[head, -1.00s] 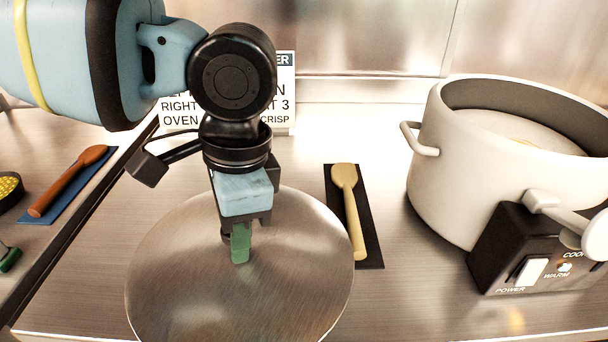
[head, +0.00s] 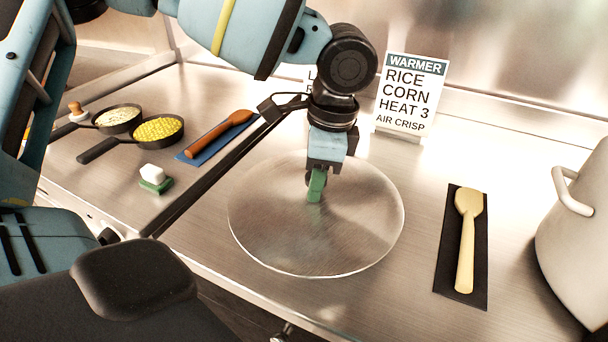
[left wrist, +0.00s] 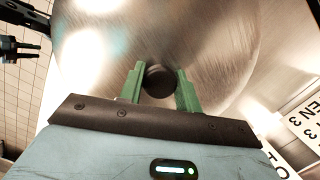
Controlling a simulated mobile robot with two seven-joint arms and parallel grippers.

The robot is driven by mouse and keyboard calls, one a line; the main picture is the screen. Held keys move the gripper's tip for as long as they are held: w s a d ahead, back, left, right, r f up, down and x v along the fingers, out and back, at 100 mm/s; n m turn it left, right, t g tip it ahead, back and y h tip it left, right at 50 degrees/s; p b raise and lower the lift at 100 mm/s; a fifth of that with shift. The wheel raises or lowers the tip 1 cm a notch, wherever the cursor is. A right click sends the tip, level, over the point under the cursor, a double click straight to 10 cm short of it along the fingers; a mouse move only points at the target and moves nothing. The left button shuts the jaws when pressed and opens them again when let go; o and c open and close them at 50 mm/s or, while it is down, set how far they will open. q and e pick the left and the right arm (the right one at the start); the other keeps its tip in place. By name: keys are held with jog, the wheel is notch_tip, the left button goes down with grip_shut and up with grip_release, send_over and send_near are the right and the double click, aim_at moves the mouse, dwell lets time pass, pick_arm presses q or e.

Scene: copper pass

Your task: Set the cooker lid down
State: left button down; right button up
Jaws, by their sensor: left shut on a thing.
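The cooker lid (head: 270,235) is a round, shiny metal-looking disc with a dark knob (left wrist: 158,80). My left gripper (head: 315,190) is shut on the knob from above, its green fingers on either side of it in the left wrist view. The lid is about level over the steel counter, beside the dark seam. I cannot tell whether it touches the counter. The cooker pot (head: 580,235) is pale and stands at the right edge, partly cut off. My right gripper is not clearly in view.
A yellow spoon (head: 465,245) lies on a black mat (head: 448,275) between lid and pot. A sign (head: 412,95) stands behind. Left of the seam are a brown spoon (head: 215,138), two small pans (head: 157,131) (head: 118,120) and a green-and-white block (head: 154,178).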

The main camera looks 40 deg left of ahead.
aim_at(304, 177)
pick_arm(q)
jog(key=shift+w+a+f, duration=0.1)
jog(key=shift+w+a, duration=0.25)
jog(key=shift+a, duration=0.4)
jog(key=shift+w+a+f, duration=0.1)
jog(key=shift+w+a, duration=0.25)
jog(key=shift+a, duration=0.4)
jog(key=f, duration=0.1)
jog(key=a+f, duration=0.1)
jog(key=shift+w+f, duration=0.15)
jog(key=shift+f, duration=0.15)
jog(key=shift+d+f, duration=0.1)
jog(key=shift+f, duration=0.35)
jog(key=shift+f, duration=0.2)
jog(key=c, duration=1)
grip_release()
jog(key=shift+r, duration=0.1)
notch_tip(304, 177, up, 12)
jog(key=w+d, duration=0.1)
jog(key=shift+d+p, duration=0.25)
jog(key=shift+p, duration=0.15)
